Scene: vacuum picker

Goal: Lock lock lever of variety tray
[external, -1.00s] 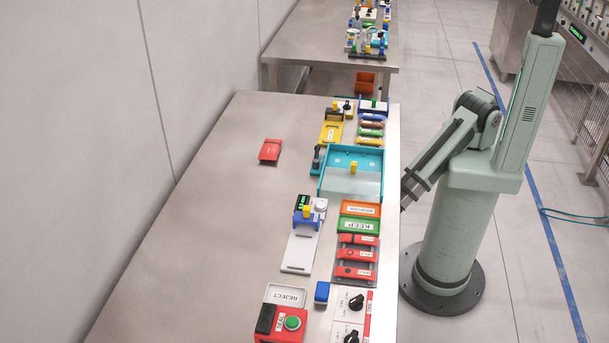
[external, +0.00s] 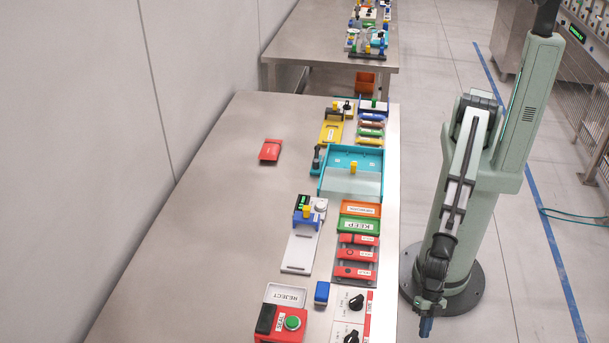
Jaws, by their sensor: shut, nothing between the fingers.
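A teal tray (external: 376,186) with raised walls stands near the table's right edge. An upright dark lever (external: 316,158) stands at its left side, and a yellow knob (external: 353,168) sits near its middle. I cannot read any variety label, so I cannot tell for sure which tray or lever the task names, nor whether the lever is locked. My gripper (external: 427,327) points down, with blue fingertips together and nothing seen between them. It is off the right side of the table near its front, well apart from the teal tray.
Green KEEP (external: 353,225) and orange trays lie in front of the teal tray, then red labelled bars (external: 357,254). A white panel with black knobs (external: 356,301) is the table item closest to my gripper.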

